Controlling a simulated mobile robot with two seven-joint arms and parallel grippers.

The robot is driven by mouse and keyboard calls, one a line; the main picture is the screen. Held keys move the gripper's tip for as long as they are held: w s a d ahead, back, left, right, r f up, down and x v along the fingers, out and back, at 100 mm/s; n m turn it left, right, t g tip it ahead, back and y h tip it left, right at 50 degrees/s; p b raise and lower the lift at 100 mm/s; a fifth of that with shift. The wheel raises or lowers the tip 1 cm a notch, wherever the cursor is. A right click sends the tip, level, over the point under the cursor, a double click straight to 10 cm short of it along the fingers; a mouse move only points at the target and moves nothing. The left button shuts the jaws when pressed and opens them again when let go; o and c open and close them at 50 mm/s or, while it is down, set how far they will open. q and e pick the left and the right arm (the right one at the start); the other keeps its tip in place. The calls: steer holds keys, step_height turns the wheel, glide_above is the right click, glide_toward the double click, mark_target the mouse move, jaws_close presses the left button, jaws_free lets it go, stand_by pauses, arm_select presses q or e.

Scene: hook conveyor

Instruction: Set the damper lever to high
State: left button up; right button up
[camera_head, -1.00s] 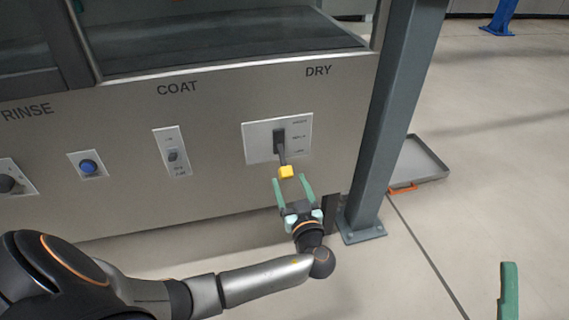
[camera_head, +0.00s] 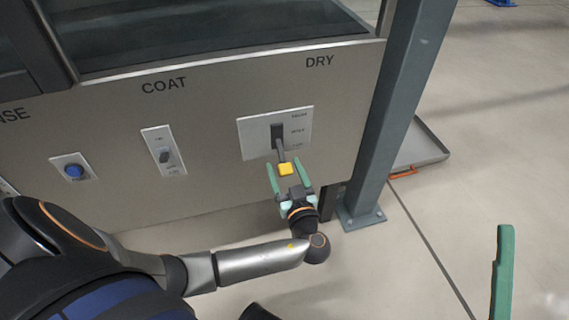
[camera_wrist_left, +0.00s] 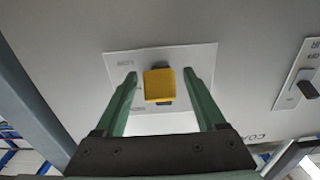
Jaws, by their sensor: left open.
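The damper lever is a dark arm with a yellow knob (camera_head: 286,169), on a white plate (camera_head: 252,139) under the word DRY. The lever hangs downward from its dark slot, towards the lowest label on the plate. My left gripper (camera_head: 286,173) is open, its green fingers on either side of the yellow knob. In the left wrist view the knob (camera_wrist_left: 159,85) sits between the two fingers (camera_wrist_left: 160,88), with gaps visible on both sides. The knob hides part of the slot there. One green finger of my right gripper (camera_head: 503,272) shows at the lower right.
A grey steel post (camera_head: 388,120) stands just right of the plate. A blue button (camera_head: 74,171) and a small switch (camera_head: 165,156) are on the panel to the left. A grey tray (camera_head: 424,148) lies on the floor behind the post.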

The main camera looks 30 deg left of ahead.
arm_select(q)
jaws_close()
stand_by(0.7)
stand_by(0.8)
